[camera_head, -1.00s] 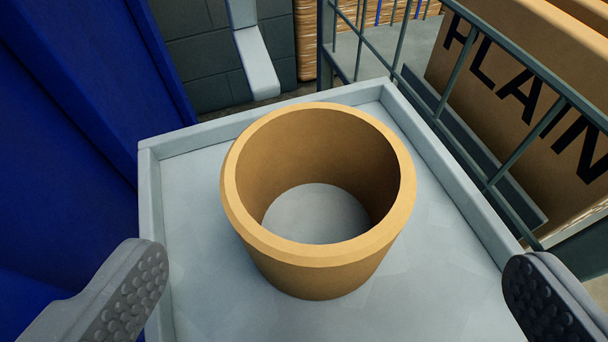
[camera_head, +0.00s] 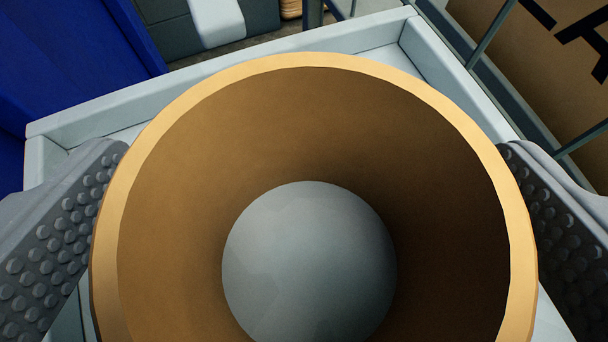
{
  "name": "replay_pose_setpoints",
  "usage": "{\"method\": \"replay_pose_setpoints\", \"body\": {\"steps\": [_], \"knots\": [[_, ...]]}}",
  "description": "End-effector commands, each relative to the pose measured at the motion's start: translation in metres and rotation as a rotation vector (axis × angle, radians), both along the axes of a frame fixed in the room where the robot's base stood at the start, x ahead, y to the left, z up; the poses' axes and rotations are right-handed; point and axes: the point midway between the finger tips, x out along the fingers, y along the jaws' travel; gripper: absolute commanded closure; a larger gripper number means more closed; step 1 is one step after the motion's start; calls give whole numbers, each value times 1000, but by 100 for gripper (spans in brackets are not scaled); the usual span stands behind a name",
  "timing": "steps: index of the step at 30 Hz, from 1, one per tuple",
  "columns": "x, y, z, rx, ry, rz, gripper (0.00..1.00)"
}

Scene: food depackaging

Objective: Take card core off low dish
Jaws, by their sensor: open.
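The card core (camera_head: 320,120) is a wide, hollow tan ring that stands upright on the pale grey low dish (camera_head: 230,82). The dish floor shows through the core's opening. The core fills most of the view, and its near side is cut off by the bottom edge. My gripper (camera_head: 315,215) is open, with one studded grey finger on the left and one on the right of the core. The left finger looks very close to the core's wall. I cannot tell whether either finger touches it.
A blue surface (camera_head: 70,60) rises at the left. A dark rail (camera_head: 490,35) and a brown box with black lettering (camera_head: 545,75) stand beyond the dish at the right. The dish's raised rim runs along the back.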

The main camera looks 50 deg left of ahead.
Motion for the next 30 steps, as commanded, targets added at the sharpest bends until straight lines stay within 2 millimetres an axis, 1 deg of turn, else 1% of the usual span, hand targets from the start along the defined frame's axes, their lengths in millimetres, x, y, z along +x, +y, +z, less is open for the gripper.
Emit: {"method": "replay_pose_setpoints", "body": {"steps": [6, 8, 9, 11, 19, 23, 26, 30], "knots": [[1, 0, 1, 0, -1, -1, 0], [1, 0, 1, 1, -2, -1, 17], [1, 0, 1, 1, -2, -1, 28], [1, 0, 1, 1, -2, -1, 44], [1, 0, 1, 1, -2, -1, 45], [1, 0, 5, 2, -2, -1, 45], [1, 0, 15, 3, -4, 0, 45], [2, 0, 37, 7, -9, -3, 45]]}}
